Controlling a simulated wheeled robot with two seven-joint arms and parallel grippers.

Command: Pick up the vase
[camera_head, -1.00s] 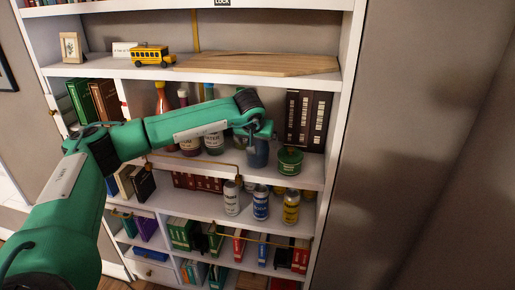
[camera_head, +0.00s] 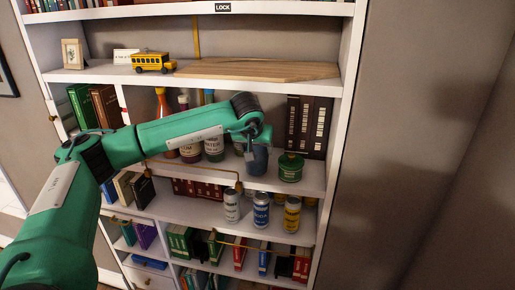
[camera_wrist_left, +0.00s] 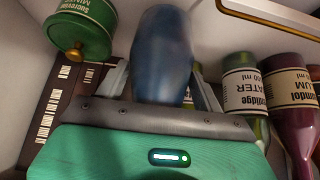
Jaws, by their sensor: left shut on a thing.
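The vase, dark blue and rounded, stands out at the end of my left arm in the head view (camera_head: 258,161), in front of the middle shelf level. It also shows large and blurred in the wrist view (camera_wrist_left: 160,45). My left gripper (camera_head: 251,148) is shut on the vase, with one finger on each side of it in the wrist view (camera_wrist_left: 158,85). The arm hides part of the vase's top in the head view. Whether its base touches the shelf is hard to tell. My right gripper is not in view.
A green tin (camera_head: 291,168) stands close to the right of the vase, with dark binders (camera_head: 308,125) behind. Labelled bottles (camera_head: 213,147) stand to the left. A wooden board (camera_head: 255,69) and yellow toy bus (camera_head: 153,60) are on the shelf above. Several cans (camera_head: 261,212) stand below.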

